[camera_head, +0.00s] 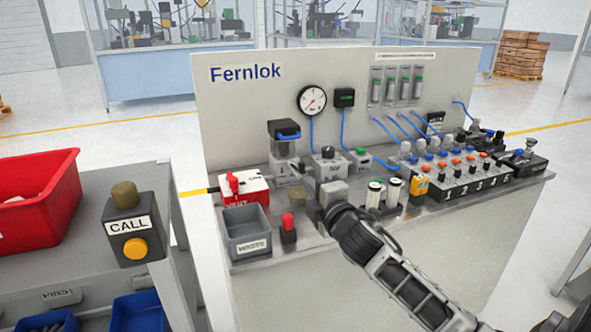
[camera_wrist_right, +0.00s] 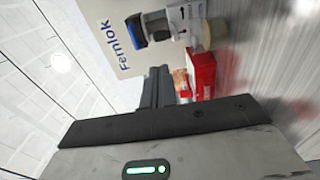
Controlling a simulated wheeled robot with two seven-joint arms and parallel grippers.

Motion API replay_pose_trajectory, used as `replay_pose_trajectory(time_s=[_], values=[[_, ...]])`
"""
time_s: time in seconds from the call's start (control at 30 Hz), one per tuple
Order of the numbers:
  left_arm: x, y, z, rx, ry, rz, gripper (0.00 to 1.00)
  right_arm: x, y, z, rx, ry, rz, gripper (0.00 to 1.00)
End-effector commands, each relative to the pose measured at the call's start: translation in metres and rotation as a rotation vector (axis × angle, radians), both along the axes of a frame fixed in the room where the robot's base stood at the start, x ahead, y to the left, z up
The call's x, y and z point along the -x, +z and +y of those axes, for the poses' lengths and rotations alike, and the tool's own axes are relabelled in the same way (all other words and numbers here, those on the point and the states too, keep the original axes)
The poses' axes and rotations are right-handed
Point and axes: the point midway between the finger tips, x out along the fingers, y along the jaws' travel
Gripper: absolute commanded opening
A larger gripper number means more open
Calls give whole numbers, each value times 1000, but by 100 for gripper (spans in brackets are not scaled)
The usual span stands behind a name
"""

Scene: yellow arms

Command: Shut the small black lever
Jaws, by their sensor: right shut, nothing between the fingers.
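I cannot single out one small black lever for certain. Small dark handles sit along the valve bank (camera_head: 460,168) on the right of the bench, too small to tell their positions. My right gripper (camera_head: 308,180) is shut and empty, reaching from the lower right over the bench, near the filter unit (camera_head: 283,148) and right of the red-and-white box (camera_head: 245,186). In the right wrist view my shut fingers (camera_wrist_right: 156,88) point toward the red box (camera_wrist_right: 203,75) and the filter unit (camera_wrist_right: 165,27). Whether they touch anything I cannot tell. My left gripper is out of view.
A grey waste bin (camera_head: 247,234) and a red-topped black switch (camera_head: 288,228) stand at the bench's front left. The Fernlok back panel (camera_head: 245,110) rises behind, with a gauge (camera_head: 312,100) and blue hoses. A call-button box (camera_head: 135,230) and red crate (camera_head: 35,200) are further left.

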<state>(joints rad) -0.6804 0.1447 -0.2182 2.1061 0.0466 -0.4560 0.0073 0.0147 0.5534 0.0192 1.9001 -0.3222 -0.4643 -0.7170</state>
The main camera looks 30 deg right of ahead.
Motion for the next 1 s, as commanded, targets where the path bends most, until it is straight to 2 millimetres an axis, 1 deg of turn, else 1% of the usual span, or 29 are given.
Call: replay_pose_trajectory(time_s=[0.3,0.4,0.5,0.67,1.0], values=[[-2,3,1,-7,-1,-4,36,-57,2,-11,-3,0,-2,0],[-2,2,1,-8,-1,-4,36,-71,1,-14,-3,-1,-1,0],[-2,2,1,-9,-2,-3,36,-81,1,-15,-2,1,0,0],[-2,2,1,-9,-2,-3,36,-87,0,-17,-2,1,1,0],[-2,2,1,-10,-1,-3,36,-87,0,-18,-1,1,1,0]])
